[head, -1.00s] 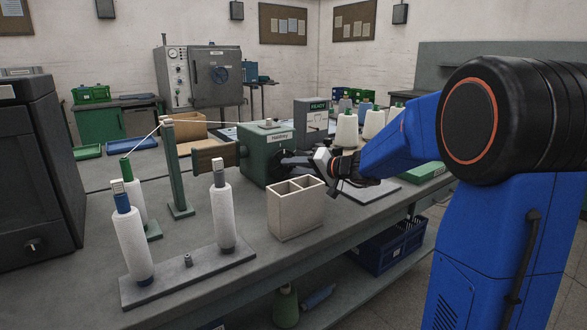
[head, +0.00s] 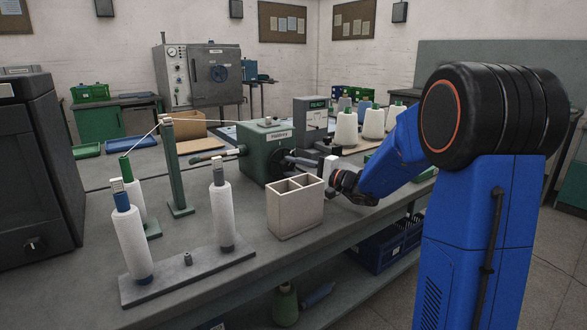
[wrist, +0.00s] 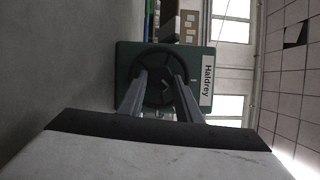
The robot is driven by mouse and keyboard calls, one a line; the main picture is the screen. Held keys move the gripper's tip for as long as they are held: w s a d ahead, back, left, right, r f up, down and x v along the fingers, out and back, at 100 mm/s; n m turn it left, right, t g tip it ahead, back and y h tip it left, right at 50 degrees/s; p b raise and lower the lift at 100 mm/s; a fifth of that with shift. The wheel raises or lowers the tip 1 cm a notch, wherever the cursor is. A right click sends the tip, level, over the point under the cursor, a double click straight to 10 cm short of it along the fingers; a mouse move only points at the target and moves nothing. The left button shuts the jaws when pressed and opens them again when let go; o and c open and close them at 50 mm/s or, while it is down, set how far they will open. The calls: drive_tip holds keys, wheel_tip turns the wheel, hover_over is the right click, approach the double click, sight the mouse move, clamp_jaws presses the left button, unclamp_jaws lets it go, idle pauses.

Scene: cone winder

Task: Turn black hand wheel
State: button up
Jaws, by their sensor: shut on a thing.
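The black hand wheel (wrist: 164,62) is on the face of the green machine box labelled "Haldrey" (wrist: 122,75) in the wrist view. In the head view the wheel (head: 287,164) shows small and dark at the box's right side, partly hidden. My gripper (wrist: 161,84) has its two grey fingers at the wheel, near its hub, shut on the wheel. Just which part lies between the fingertips is hard to see. In the head view my gripper (head: 314,163) reaches in from the right, behind the divided beige box.
The divided beige box (head: 297,215) stands close in front of my gripper. Two white bobbins stand on a grey base (head: 190,276) at the front left. White yarn cones (head: 346,130) stand behind my arm. A green post (head: 174,172) guides a thread left of the machine.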

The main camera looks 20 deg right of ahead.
drive_tip(key=shift+f+m, duration=0.1)
drive_tip(key=shift+m, duration=0.3)
drive_tip(key=o, duration=1)
drive_tip(key=shift+o, duration=0.2)
drive_tip(key=shift+d, duration=0.1)
drive_tip(key=shift+v, duration=3.75)
drive_tip(key=shift+f, duration=0.1)
